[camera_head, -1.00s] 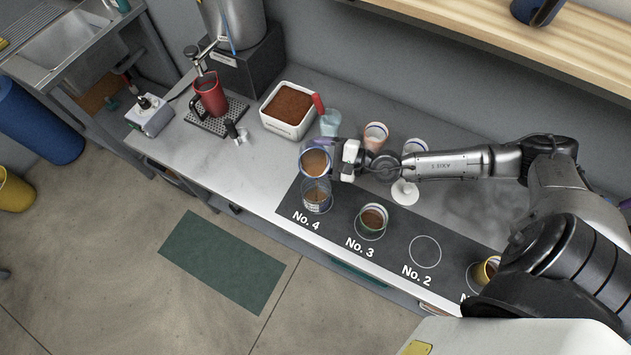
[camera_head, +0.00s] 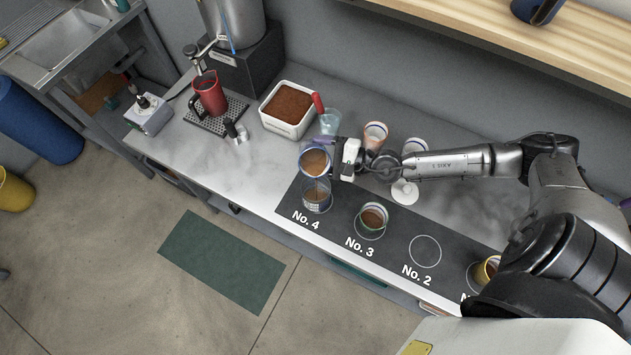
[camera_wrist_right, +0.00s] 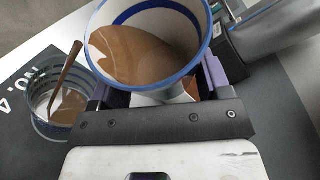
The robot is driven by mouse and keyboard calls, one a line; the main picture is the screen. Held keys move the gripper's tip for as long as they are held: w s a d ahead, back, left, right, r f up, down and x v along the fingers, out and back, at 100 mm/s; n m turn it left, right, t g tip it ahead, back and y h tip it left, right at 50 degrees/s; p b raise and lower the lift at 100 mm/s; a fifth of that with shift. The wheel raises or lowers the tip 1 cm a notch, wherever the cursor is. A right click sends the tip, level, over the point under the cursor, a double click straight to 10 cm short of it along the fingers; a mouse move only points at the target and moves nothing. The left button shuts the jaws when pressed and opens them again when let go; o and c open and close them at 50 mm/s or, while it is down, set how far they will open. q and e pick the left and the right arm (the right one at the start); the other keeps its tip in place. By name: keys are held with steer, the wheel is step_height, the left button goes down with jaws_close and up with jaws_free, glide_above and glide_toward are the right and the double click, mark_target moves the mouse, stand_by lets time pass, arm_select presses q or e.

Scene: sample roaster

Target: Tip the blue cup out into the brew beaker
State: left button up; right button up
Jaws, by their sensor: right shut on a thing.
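My right gripper (camera_head: 333,166) is shut on the blue cup (camera_head: 315,162), a white cup with a blue rim and brown liquid inside. In the right wrist view the blue cup (camera_wrist_right: 148,45) is tilted to the left, with the gripper (camera_wrist_right: 160,97) around its near side. The brew beaker (camera_head: 317,197) is clear glass and stands on the No. 4 spot, just below the cup. In the wrist view the beaker (camera_wrist_right: 58,112) holds some brown liquid. A thin brown streak runs from the cup's rim down into it. My left gripper is out of view.
A cup with brown contents (camera_head: 373,219) stands at No. 3; the No. 2 ring (camera_head: 425,252) is empty. A yellow cup (camera_head: 487,270) is at the right. Other cups (camera_head: 375,135) stand behind the gripper. A white bin of brown grounds (camera_head: 288,108) is behind left.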

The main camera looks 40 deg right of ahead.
steer(key=shift+b, duration=0.35)
stand_by(0.4)
steer(key=shift+f+n, duration=0.15)
steer(key=shift+n, duration=0.25)
steer(key=shift+b, duration=0.55)
stand_by(0.5)
steer(key=shift+f+n+t+b, duration=0.15)
steer(key=shift+n+t+b, duration=0.15)
steer(key=shift+n, duration=0.1)
steer(key=shift+b, duration=0.3)
stand_by(0.6)
steer(key=shift+s+f+n+b, duration=0.1)
steer(key=shift+f+n+b, duration=0.05)
steer(key=shift+n+b, duration=0.2)
stand_by(0.4)
steer(key=shift+f+n+t, duration=0.1)
steer(key=shift+n+t, duration=0.15)
steer(key=shift+t, duration=0.05)
stand_by(0.4)
steer(key=shift+b, duration=0.45)
stand_by(0.3)
